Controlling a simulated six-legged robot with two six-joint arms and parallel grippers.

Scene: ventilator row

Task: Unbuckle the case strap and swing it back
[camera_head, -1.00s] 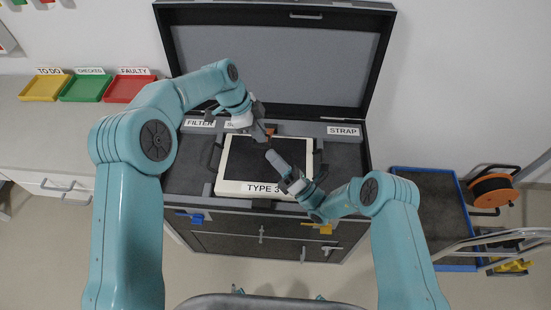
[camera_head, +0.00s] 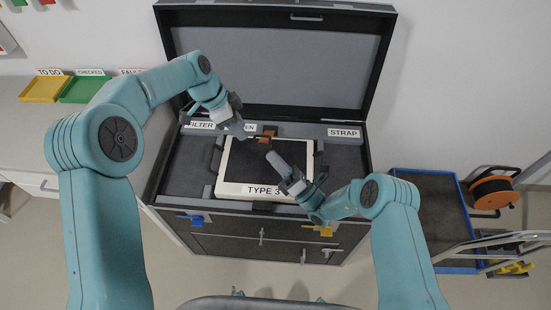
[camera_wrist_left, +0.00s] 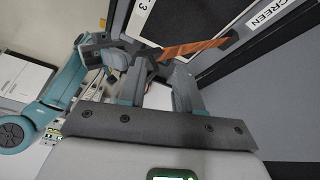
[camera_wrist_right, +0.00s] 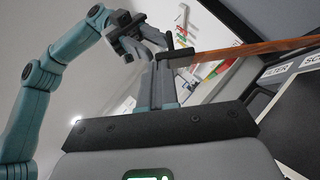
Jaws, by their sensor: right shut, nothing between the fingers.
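The orange-brown strap (camera_head: 268,133) shows as a short piece at the back edge of the white-framed TYPE 3 screen (camera_head: 228,187) in the open case. The left wrist view shows the strap (camera_wrist_left: 195,48) with a dark end near my left fingertips. The right wrist view shows it as a long band (camera_wrist_right: 250,50) with a dark end piece (camera_wrist_right: 178,57) close above my right fingertips; contact is unclear. My left gripper (camera_head: 241,132) is open, left of the strap, its fingers apart. My right gripper (camera_head: 273,157) is shut and empty over the screen.
The case lid (camera_head: 275,60) stands open behind. Yellow, green and red trays (camera_head: 87,89) stand on the left counter.

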